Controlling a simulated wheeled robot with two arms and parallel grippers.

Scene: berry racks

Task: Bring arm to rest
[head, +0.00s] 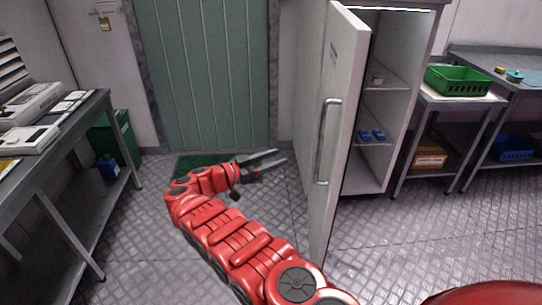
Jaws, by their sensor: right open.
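My right arm (228,232) is red and segmented. It reaches from the bottom middle of the head view up and to the left, then bends back to the right at its wrist. My right gripper (279,156) has dark grey fingers that are open, with nothing seen between them. It points right, toward the open cabinet door (335,120), with a gap in the picture between the fingertips and the door. My left gripper does not show.
The white cabinet (402,90) stands open, with small blue items (371,136) on a shelf. A green crate (457,81) sits on a table to its right. A grey workbench (75,125) stands at the left. A green door (205,75) is behind; the floor before it is largely clear.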

